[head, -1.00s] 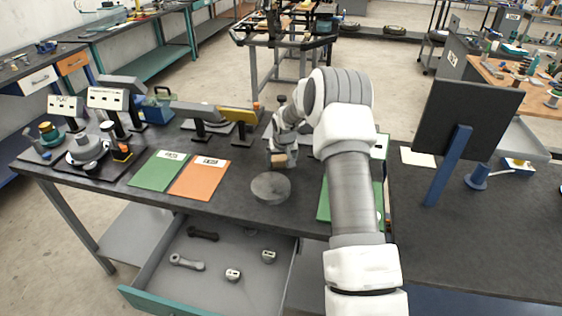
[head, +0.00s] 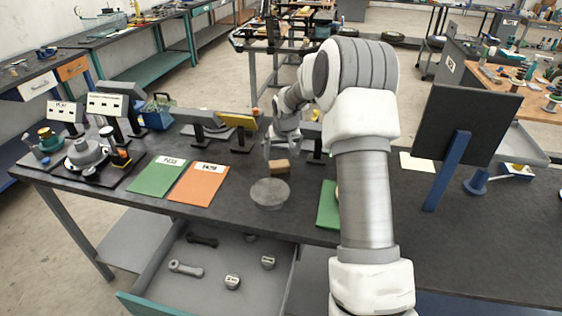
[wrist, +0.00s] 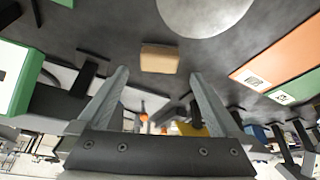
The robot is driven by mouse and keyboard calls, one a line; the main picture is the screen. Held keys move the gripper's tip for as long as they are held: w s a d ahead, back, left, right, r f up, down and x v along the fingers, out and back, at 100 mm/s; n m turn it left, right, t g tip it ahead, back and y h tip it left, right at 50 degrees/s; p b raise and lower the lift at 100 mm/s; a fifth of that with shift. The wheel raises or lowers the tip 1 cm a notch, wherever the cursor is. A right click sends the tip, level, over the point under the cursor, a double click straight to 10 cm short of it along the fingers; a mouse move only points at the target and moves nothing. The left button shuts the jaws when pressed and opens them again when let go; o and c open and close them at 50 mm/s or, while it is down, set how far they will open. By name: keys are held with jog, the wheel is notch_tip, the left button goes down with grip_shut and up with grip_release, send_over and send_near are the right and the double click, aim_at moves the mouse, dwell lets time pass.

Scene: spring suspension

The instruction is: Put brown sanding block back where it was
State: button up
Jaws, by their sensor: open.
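The brown sanding block (head: 279,166) lies on the dark workbench top, just behind a round grey disc (head: 270,193). It also shows in the wrist view (wrist: 159,58), flat on the bench beyond my fingertips. My gripper (head: 275,148) is open and empty, just behind and above the block. In the wrist view my gripper's two fingers (wrist: 158,85) stand wide apart, with a gap between them and the block. I cannot tell whether any finger touches the bench.
An orange sheet (head: 199,184) and a green sheet (head: 158,176) lie left of the disc. A green board (head: 328,205) lies to the right, partly behind my arm. Stands, one with a yellow top (head: 238,121), are behind. An open drawer (head: 212,262) holds several parts below the front edge.

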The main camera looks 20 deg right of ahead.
jog(key=s+a+r+n, duration=0.1)
jog(key=s+a+r, duration=0.3)
jog(key=s+r, duration=0.45)
jog(key=s+a+r, duration=0.4)
jog(key=s+r, duration=0.4)
jog(key=r, duration=0.2)
jog(key=s+a, duration=0.2)
jog(key=s, duration=0.9)
jog(key=s+a+r+n+t, duration=0.1)
jog(key=s+a, duration=0.2)
jog(key=s, duration=0.9)
jog(key=shift+a+r+y, duration=0.3)
jog(key=shift+a+y, duration=0.05)
jog(key=shift+y, duration=0.05)
